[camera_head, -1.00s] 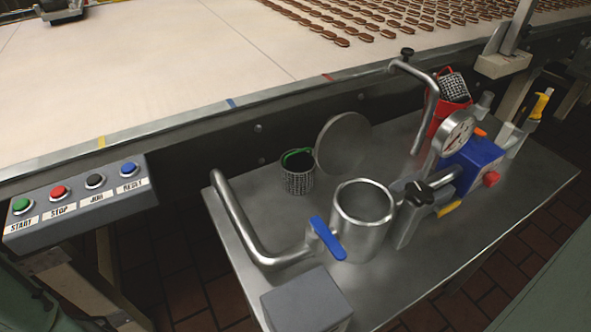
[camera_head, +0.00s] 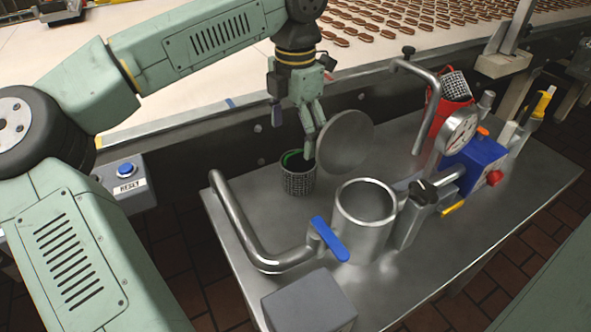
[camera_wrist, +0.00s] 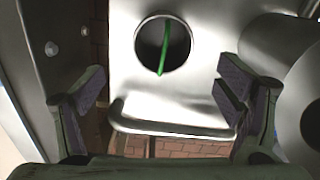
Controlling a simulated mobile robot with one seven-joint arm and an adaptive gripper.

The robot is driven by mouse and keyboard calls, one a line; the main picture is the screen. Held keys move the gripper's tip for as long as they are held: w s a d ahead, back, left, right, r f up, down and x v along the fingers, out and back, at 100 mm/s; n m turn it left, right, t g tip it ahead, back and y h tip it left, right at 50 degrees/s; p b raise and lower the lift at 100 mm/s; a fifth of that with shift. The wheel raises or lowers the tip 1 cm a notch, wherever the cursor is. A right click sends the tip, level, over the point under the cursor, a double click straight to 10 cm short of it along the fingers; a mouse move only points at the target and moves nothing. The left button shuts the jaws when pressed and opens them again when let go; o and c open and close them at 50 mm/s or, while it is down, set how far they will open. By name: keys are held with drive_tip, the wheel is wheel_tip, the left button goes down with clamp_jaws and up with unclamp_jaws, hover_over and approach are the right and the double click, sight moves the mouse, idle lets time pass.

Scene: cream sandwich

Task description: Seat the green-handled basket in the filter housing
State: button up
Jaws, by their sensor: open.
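The green-handled basket (camera_head: 298,184) is a small dark mesh cylinder, standing upright on the steel table beside the round lid. In the wrist view, the basket (camera_wrist: 150,60) shows from above as a dark round opening with its green handle (camera_wrist: 164,48) across it. The filter housing (camera_head: 362,228) is an open-topped steel cylinder to the right and nearer, with no basket visible in it. My gripper (camera_head: 293,136) is open and empty above the basket. In the wrist view, the fingers of my gripper (camera_wrist: 161,92) are spread wide, with the handle beyond them and between their lines.
The round steel lid (camera_head: 346,143) stands tilted close to the basket and my gripper. A bent pipe (camera_head: 238,225) and blue valve lever (camera_head: 329,239) flank the housing. A pressure gauge (camera_head: 459,132) and a red container (camera_head: 447,118) holding another mesh basket stand right.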

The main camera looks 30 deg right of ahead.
sight(297, 162)
wheel_tip(297, 162, down, 10)
drive_tip(key=p, duration=0.2)
drive_tip(key=shift+s+d+f+p, duration=0.1)
drive_tip(key=shift+s+f+p, duration=0.1)
drive_tip(key=shift+p, duration=0.15)
drive_tip(key=shift+c, duration=0.5)
drive_tip(key=c, duration=1.2)
